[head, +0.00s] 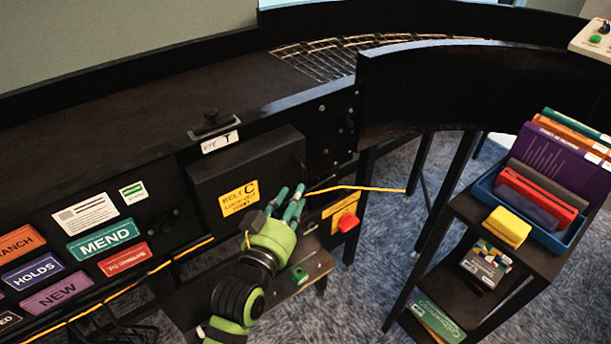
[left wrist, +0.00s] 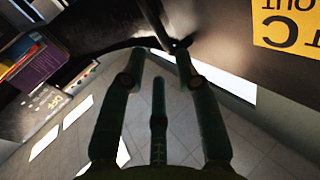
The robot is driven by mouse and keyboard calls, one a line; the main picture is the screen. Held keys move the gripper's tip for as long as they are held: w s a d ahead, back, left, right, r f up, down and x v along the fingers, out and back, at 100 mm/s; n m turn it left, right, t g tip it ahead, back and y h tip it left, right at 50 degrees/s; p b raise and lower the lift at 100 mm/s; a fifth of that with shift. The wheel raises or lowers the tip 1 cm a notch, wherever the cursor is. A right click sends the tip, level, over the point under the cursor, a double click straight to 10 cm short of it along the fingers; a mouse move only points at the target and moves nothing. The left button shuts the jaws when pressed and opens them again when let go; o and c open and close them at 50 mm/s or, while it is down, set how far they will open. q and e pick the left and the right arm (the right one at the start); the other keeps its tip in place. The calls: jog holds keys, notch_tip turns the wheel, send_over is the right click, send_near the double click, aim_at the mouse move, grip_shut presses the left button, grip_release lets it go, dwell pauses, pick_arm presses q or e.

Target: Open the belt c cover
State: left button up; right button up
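The belt C cover (head: 240,160) is a black box-shaped panel on the side of the conveyor frame, with a yellow "BELT C" label (head: 240,197) on its lower front. It looks shut. My left gripper (head: 288,200), with dark green fingers, is at the cover's lower right corner, beside the label. In the left wrist view its fingers (left wrist: 162,52) are apart, and a dark bar-like part (left wrist: 155,22) shows just beyond the tips; I cannot tell whether they touch it. The label (left wrist: 287,25) shows upside down at upper right there. My right gripper is not in view.
A red button (head: 347,222) on a yellow-labelled box sits right of my left gripper. A yellow cable (head: 365,188) runs past it. A small shelf with a green item (head: 299,272) is below. A black cart (head: 455,215) with books and a blue tray (head: 487,187) stands at right.

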aim_at(304, 177)
pick_arm(q)
jog(key=shift+p+x, duration=0.6)
jog(key=shift+x, duration=2.6)
jog(key=shift+f, duration=0.15)
grip_shut()
